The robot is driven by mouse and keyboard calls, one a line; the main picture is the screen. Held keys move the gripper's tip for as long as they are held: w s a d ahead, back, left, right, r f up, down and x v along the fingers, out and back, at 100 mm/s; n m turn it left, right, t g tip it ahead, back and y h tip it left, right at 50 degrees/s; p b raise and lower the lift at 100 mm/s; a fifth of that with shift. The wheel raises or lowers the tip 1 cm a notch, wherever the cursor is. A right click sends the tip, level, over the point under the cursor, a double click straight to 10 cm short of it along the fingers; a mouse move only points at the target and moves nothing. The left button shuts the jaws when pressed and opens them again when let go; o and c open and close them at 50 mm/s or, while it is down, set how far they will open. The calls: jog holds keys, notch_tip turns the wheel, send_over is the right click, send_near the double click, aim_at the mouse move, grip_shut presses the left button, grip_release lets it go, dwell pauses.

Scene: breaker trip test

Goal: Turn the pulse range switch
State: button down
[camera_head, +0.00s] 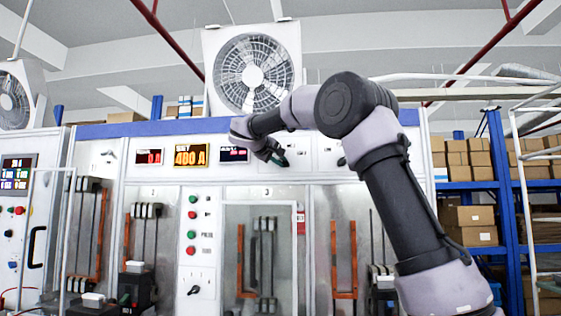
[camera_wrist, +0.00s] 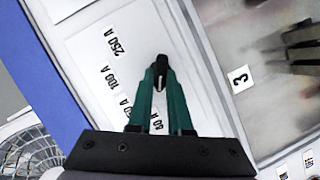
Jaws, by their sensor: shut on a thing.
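The switch, a small black knob (camera_wrist: 161,62), sits on a white panel face in the wrist view, with current labels such as "250 A" and "100 A" (camera_wrist: 112,77) to its left. My gripper (camera_wrist: 160,78) has its green fingers closed around the knob, one on each side. In the head view my gripper (camera_head: 276,157) is at the upper panel, to the right of the red and yellow displays. The knob is hidden there behind my gripper and wrist.
A yellow "400 A" display (camera_head: 191,156) is left of my gripper. Another dark knob (camera_head: 341,161) is to its right. Below are a button column (camera_head: 192,215) and a glazed bay marked 3 (camera_head: 267,191). Blue shelving with boxes (camera_head: 470,173) stands at the right.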

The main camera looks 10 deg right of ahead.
jog(key=shift+f, duration=0.1)
dwell(0.3)
jog(key=c, duration=0.8)
grip_release()
jog(key=shift+c, duration=0.2)
jog(key=v, duration=1.1)
jog(key=shift+f, duration=0.15)
jog(key=shift+w, duration=0.1)
